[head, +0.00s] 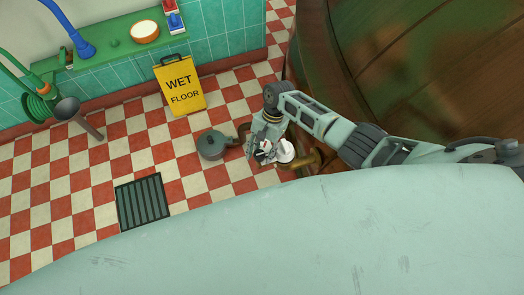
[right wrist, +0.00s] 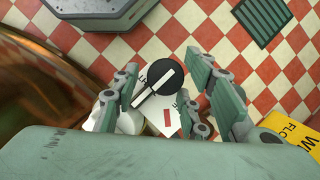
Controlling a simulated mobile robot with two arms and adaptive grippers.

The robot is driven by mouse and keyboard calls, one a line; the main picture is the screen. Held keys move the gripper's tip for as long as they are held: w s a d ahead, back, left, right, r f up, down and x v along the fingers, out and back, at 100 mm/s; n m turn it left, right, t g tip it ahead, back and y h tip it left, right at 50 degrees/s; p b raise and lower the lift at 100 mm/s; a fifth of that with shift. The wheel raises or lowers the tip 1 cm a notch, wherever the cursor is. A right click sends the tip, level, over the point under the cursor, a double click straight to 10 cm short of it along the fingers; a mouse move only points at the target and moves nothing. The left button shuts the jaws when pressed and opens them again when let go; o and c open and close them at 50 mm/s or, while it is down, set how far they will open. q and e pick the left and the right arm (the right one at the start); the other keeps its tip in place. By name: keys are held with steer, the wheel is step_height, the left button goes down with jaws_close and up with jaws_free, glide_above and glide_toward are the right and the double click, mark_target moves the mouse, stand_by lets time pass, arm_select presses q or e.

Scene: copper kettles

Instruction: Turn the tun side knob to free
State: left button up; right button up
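The side knob (right wrist: 160,82) is a round black dial with a white pointer bar, on a white plate (right wrist: 186,122) with a red mark and partly hidden lettering. In the right wrist view the bar slants from lower left to upper right. The plate sits by a white cylinder (head: 286,151) beside the copper tun (head: 425,65). My right gripper (head: 262,150) is over the knob. In the right wrist view its fingers (right wrist: 164,84) stand apart on either side of the knob, with gaps showing. My left gripper is not in view.
A brass pipe (head: 305,160) runs beside the cylinder at the tun's foot. A grey-green round pot-like object (head: 212,145) stands left of my gripper. A yellow wet floor sign (head: 182,88) leans by the tiled wall. A drain grate (head: 142,202) lies in open checkered floor.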

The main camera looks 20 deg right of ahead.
steer(key=shift+s, duration=0.1)
steer(key=c, duration=0.9)
steer(key=shift+o, duration=0.2)
steer(key=shift+f, duration=0.1)
steer(key=n+h, duration=0.1)
steer(key=n, duration=0.1)
steer(key=n+g+h+b, duration=0.1)
steer(key=n, duration=0.2)
steer(key=shift+w+n+g+h+b, duration=0.2)
steer(key=shift+n+h, duration=0.25)
steer(key=shift+n, duration=0.75)
steer(key=shift+w+n+g+h+b, duration=0.1)
steer(key=shift+n+h+b, duration=0.3)
steer(key=shift+n, duration=0.8)
steer(key=shift+d, duration=0.1)
steer(key=o, duration=1)
steer(key=shift+w+a, duration=0.1)
steer(key=shift+a, duration=0.1)
